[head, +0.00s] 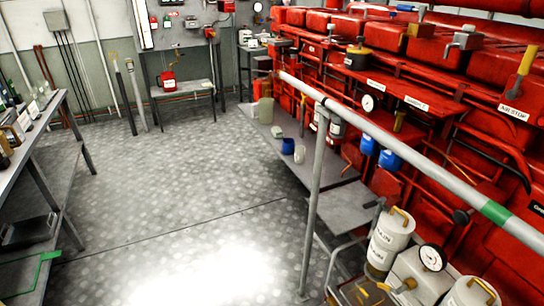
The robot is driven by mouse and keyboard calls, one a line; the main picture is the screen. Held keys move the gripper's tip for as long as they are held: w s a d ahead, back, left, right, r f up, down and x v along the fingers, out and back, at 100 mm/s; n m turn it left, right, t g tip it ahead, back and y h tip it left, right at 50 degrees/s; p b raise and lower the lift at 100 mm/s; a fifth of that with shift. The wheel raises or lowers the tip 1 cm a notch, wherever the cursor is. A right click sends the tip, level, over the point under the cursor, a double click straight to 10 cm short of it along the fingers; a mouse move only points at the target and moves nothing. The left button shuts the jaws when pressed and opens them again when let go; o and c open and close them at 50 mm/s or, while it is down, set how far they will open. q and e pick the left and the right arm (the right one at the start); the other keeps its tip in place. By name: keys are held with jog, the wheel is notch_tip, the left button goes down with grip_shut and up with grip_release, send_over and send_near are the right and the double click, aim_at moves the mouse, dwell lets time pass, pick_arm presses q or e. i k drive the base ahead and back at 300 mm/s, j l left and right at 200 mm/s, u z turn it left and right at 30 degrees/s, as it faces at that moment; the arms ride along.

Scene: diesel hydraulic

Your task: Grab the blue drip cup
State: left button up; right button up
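A small blue cup (288,146) stands on the low grey shelf (268,128) along the foot of the red engine (430,90), near the middle of the view. A pale cup (299,154) is close beside it on the right. Two other blue cylinders, one upper (368,144) and one lower (390,160), are against the engine farther right; I cannot tell if they are cups or fixed parts. Neither of my grippers is in view.
A grey handrail (400,145) with an upright post (314,205) crosses in front of the engine. White canisters (389,240) with a gauge stand at the lower right. A metal bench (50,125) is at the left. The chequered floor (180,190) between is clear.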

aim_at(288, 147)
jog(key=i+j+z, duration=0.4)
jog(key=i+z, duration=0.3)
jog(key=i+j+z, duration=0.15)
jog(key=z, duration=0.3)
